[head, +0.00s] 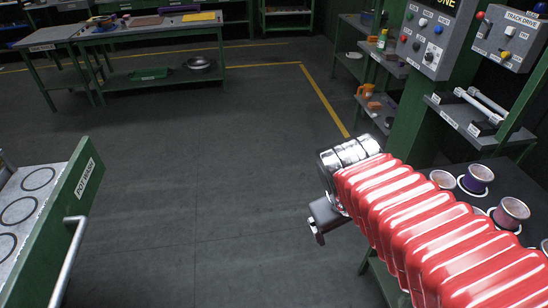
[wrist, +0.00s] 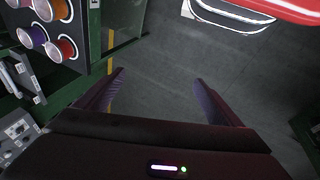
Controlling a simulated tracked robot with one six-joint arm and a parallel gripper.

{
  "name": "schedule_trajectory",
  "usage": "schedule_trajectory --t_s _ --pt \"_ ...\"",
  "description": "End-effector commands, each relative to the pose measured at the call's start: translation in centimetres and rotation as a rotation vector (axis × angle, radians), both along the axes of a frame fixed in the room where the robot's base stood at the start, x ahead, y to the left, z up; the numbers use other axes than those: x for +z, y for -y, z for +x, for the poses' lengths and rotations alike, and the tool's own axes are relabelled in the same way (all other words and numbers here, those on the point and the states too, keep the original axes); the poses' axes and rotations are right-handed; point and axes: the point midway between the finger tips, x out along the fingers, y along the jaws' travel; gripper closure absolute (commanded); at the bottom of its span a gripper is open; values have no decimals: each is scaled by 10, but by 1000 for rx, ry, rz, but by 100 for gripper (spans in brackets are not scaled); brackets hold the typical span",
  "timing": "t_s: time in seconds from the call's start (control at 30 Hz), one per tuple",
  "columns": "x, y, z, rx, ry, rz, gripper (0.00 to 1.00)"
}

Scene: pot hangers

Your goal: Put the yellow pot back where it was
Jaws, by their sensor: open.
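My gripper (wrist: 159,76) is open and empty, with bare floor between its fingers in the wrist view. In the head view my gripper (head: 318,232) hangs over open floor, left of the side bench. The wrist view shows purple and orange pots (wrist: 61,50) at upper left, apart from the fingers. I cannot make out a clearly yellow pot.
A green drawer labelled for pots (head: 84,178) stands at left, with a bar handle (head: 68,262) and a pale panel of dark rings (head: 20,211). Control boxes (head: 428,40) and shelves are at right. A workbench (head: 150,30) stands at the back. The middle floor is clear.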

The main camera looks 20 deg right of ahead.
Motion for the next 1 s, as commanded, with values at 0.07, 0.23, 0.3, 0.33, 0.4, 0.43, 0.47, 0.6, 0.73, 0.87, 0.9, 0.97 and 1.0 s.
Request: schedule_trajectory --t_s 0.07,0.23,0.3,0.33,0.4,0.43,0.47,0.6,0.73,0.87,0.9,0.97,1.0 --pt "13 -26 4 -1 84 71 11" --pt "35 -76 6 -7 219 226 11" --pt "42 -89 6 -7 252 271 11" --pt "44 -93 6 -7 262 283 11" --pt "47 -98 6 -9 275 305 11" --pt "48 -100 6 -9 278 309 11" --pt "48 -100 6 -9 279 311 11" --pt "48 -100 6 -10 278 312 11" --pt "48 -100 6 -10 277 310 11" --pt "48 -100 6 -10 277 309 11" --pt "48 -99 6 -10 277 309 11" --pt "47 -99 6 -10 277 309 11" --pt "47 -99 6 -10 277 309 11"
